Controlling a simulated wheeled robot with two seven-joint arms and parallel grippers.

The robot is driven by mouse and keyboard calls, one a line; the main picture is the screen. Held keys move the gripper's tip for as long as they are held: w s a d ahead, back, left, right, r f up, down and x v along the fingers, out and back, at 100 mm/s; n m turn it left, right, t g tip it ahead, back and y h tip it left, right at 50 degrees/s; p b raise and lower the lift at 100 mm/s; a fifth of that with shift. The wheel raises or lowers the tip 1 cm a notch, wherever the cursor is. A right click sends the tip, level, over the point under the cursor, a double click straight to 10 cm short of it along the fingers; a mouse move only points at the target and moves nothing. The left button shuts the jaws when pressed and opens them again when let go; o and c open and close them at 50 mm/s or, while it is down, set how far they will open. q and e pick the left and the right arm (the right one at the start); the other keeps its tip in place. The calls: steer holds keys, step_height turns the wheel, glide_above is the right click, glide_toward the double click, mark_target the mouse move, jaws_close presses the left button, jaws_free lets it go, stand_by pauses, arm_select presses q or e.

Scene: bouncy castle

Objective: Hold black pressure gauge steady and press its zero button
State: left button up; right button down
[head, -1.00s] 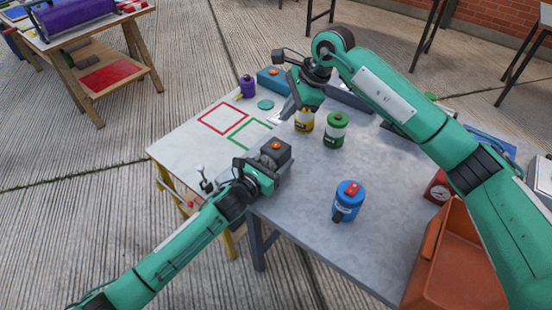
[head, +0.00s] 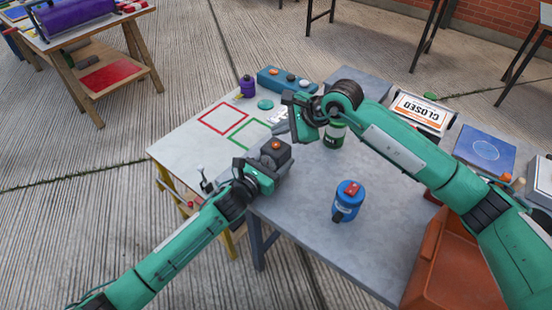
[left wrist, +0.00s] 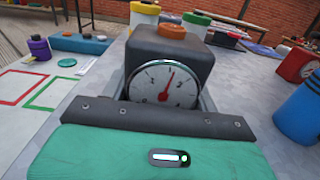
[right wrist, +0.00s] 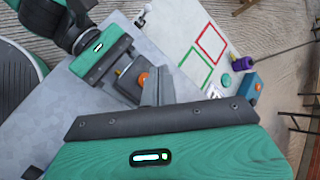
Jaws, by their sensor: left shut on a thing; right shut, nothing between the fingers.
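The black pressure gauge (head: 283,155) is a dark box with a round white dial and an orange zero button (head: 276,145) on top. It stands upright at the left edge of the grey table. My left gripper (head: 272,172) is shut on it from the near side. In the left wrist view the gauge (left wrist: 165,50) faces me, its red needle pointing up. My right gripper (head: 281,128) is shut and empty, its tips just beyond and above the gauge. In the right wrist view its fingers (right wrist: 156,88) appear beside the orange button (right wrist: 143,79); contact cannot be told.
A blue canister (head: 348,200) and a green one (head: 335,135) stand on the grey table. The white table with red (head: 222,117) and green outlines adjoins it at left. A blue box (head: 287,80) with buttons lies behind. An orange bin (head: 455,265) is at right.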

mark_target(267, 143)
steer(key=shift+f, duration=1.2)
steer(key=shift+f, duration=0.15)
stand_by(1.1)
steer(key=shift+f, duration=0.35)
stand_by(0.4)
steer(key=shift+r, duration=0.5)
step_height(267, 143, up, 6)
stand_by(0.6)
